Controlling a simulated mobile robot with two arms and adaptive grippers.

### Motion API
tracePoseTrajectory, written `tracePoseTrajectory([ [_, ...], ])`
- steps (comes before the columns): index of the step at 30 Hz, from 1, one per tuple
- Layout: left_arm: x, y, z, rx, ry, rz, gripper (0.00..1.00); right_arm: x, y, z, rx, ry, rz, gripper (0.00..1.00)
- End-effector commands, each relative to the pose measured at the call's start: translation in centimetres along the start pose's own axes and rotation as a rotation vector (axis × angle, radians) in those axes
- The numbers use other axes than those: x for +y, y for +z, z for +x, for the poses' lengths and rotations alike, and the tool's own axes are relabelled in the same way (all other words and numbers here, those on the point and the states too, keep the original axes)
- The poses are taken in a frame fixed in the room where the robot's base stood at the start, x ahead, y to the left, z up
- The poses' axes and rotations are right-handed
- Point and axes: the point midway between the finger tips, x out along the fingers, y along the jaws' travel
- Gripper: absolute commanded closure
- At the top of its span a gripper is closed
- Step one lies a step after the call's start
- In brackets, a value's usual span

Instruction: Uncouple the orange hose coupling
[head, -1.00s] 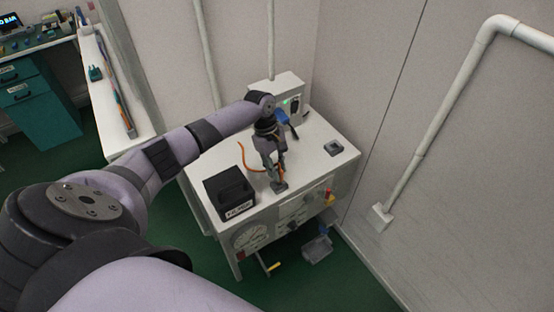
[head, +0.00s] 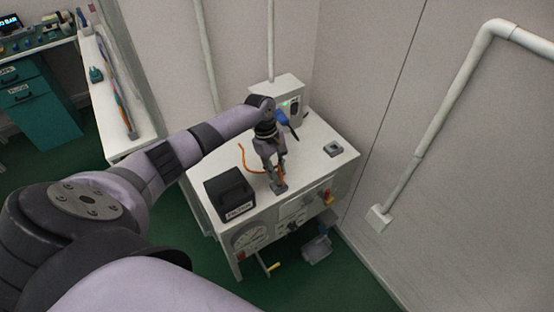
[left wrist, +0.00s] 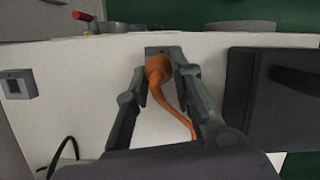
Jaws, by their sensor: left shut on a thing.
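The orange hose coupling (left wrist: 158,68) stands at a small grey mount (left wrist: 152,50) near the edge of the white cabinet top. Its orange hose (left wrist: 178,112) curves back across the top and also shows in the head view (head: 246,160). My left gripper (left wrist: 160,75) points down with a finger on each side of the coupling and is shut on it. In the head view my left gripper (head: 277,178) is over the mount and hides most of the coupling. Whether the coupling is still seated in the mount cannot be told. My right gripper is not in view.
A black open box (head: 229,192) with a label stands left of the gripper on the cabinet top (head: 315,150). A small grey fitting (head: 333,149) sits to the right.

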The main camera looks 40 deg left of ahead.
Motion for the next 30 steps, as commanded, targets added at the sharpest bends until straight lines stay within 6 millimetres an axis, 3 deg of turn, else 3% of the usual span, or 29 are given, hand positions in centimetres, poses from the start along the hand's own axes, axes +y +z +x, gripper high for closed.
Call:
tracePoseTrajectory([
  [26, 0.0, -0.6, 2.2, 0.000, 0.000, 0.001, 1.00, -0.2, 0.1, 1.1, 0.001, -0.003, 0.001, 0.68],
  [27, 0.0, -0.6, 2.1, 0.000, 0.000, 0.001, 0.77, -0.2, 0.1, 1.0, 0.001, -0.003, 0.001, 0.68],
  [30, 0.0, -0.6, 2.1, 0.000, 0.000, 0.001, 0.70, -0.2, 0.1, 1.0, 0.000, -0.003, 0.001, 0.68],
])
